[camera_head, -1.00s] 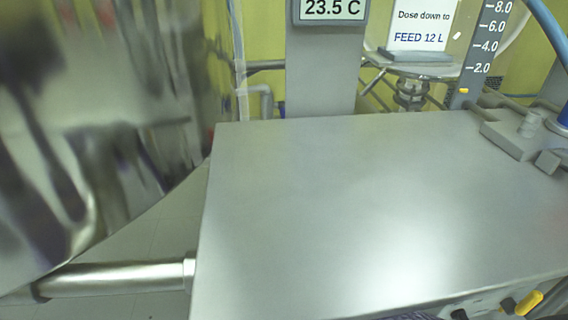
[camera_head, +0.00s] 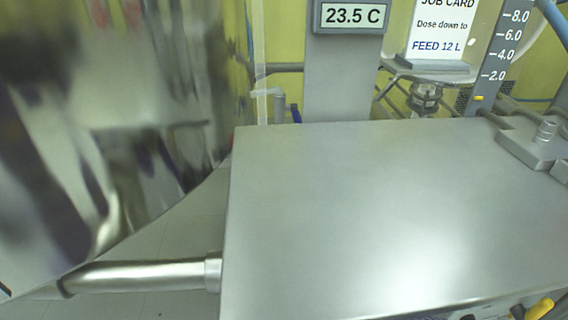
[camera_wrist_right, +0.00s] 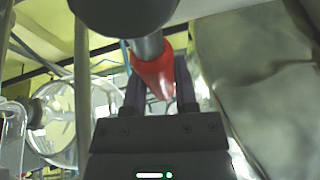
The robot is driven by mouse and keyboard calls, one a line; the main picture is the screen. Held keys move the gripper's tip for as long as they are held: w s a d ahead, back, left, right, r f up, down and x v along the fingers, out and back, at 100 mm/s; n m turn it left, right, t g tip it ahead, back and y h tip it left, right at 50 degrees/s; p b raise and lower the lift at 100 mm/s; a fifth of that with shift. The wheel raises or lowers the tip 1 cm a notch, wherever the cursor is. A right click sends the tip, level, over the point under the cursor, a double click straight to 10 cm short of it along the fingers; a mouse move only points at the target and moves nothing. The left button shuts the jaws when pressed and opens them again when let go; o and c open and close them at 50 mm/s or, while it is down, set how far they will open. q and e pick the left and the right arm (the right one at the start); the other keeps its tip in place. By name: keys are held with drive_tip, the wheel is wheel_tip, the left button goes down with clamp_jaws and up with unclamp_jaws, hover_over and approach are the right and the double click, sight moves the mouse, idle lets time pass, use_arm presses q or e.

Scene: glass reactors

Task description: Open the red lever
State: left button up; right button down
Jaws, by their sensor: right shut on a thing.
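The red lever (camera_wrist_right: 150,72) shows in the right wrist view as a red tapered handle on a grey metal stem. It lies between the two fingers of my right gripper (camera_wrist_right: 160,80), which is shut on it. A dark rounded part (camera_wrist_right: 122,14) at the top of that view hides part of the stem. The lever and the right gripper do not show in the head view. My left gripper is in neither current view.
A broad grey metal box (camera_head: 390,215) fills the head view's middle. A shiny metal vessel (camera_head: 110,120) stands at left, with a pipe (camera_head: 140,277) below. Behind are a 23.5 C display (camera_head: 350,16), a job card (camera_head: 438,35) and a scale (camera_head: 500,50). A yellow-handled part (camera_head: 538,309) shows lower right.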

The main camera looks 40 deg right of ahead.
drive_tip(key=shift+c, duration=2)
unclamp_jaws()
use_arm(q)
drive_tip(key=s+r+p, duration=0.1)
drive_tip(key=s+p, duration=0.1)
drive_tip(key=s+r+p, duration=0.2)
drive_tip(key=shift+s+r, duration=0.1)
use_arm(e)
drive_tip(key=v, duration=1)
